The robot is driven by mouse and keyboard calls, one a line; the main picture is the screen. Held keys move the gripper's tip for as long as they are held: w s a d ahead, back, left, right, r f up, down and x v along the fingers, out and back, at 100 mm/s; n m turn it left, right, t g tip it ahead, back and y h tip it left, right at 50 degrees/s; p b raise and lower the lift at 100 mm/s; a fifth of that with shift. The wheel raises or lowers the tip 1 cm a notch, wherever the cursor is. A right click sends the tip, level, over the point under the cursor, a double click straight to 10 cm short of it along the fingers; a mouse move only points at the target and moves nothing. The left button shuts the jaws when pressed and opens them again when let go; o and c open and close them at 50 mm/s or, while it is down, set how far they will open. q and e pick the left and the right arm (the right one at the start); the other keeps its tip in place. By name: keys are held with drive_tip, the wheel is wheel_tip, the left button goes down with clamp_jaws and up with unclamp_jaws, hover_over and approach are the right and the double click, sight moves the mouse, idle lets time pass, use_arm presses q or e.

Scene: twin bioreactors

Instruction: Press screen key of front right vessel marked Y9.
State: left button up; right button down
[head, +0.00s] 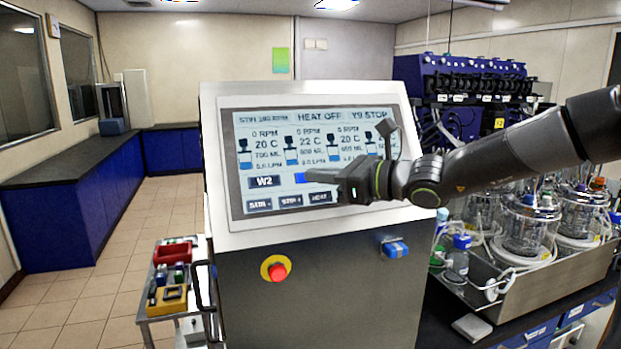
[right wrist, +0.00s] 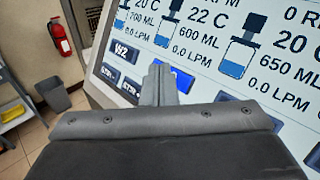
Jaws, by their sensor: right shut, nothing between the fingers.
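The control screen (head: 310,135) is lit on a tilted white console. Its top line reads roughly "STIR 100 RPM", "HEAT OFF" and "Y9 STOP" (head: 368,115). Below are several vessel columns, then a key marked W2 (head: 265,181) and a bright blue key, also in the right wrist view (right wrist: 183,80), whose label is hidden by my fingers. Keys farther right are covered by my right gripper (head: 310,177). No key marked Y9 is readable. My right gripper is shut and empty, its fingertips (right wrist: 158,72) over the blue key; contact cannot be told. My left gripper is out of view.
A red emergency button (head: 276,268) and a blue part (head: 395,249) sit on the console front. Glass vessels (head: 525,225) stand in a metal tray at right. A trolley (head: 170,290) stands left of the console. The floor farther left is clear.

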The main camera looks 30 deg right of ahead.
idle(0.4)
drive_tip(key=shift+s+a+r+p, duration=0.1)
drive_tip(key=shift+s+r+p, duration=0.2)
drive_tip(key=shift+s, duration=0.35)
drive_tip(key=shift+r, duration=0.1)
drive_tip(key=s+b, duration=0.1)
drive_tip(key=s+r+b, duration=0.1)
drive_tip(key=s+a+r+b, duration=0.1)
drive_tip(key=s, duration=0.1)
drive_tip(key=shift+s+r+b, duration=0.1)
drive_tip(key=shift+r+b, duration=0.1)
drive_tip(key=shift+b, duration=0.2)
drive_tip(key=shift+a, duration=0.1)
